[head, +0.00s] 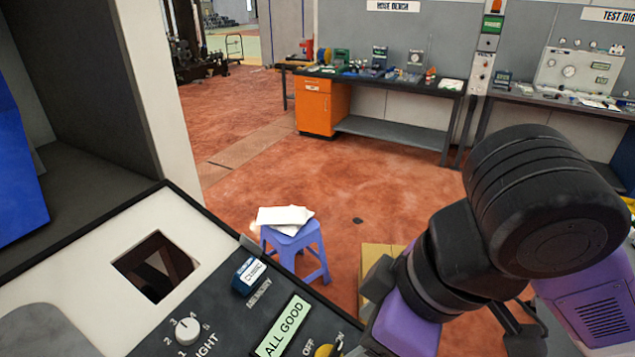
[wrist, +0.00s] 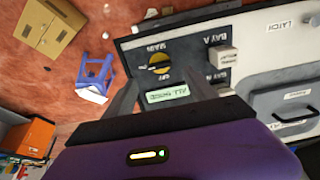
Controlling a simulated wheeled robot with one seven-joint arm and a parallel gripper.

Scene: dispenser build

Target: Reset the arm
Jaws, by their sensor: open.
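My gripper (wrist: 164,80) is open and empty in the wrist view, its two dark fingers spread above the machine's control panel. Between and below the fingertips lies the green ALL GOOD display (wrist: 167,94). The yellow MAIN knob (wrist: 160,64) shows just past it. In the head view my purple and black arm fills the right side and stands at the panel's right edge. The same ALL GOOD display (head: 282,326) shows at the bottom, with the yellow knob (head: 325,350) partly cut off by the frame. The fingers cannot be made out clearly in the head view.
The panel also carries a white numbered LIGHT dial (head: 187,331), a blue cartridge (head: 249,276) and a square opening (head: 155,267). A purple stool (head: 312,262) with white sheets and a cardboard box (wrist: 50,27) stand on the floor. Workbenches (head: 390,82) line the back; red floor lies between.

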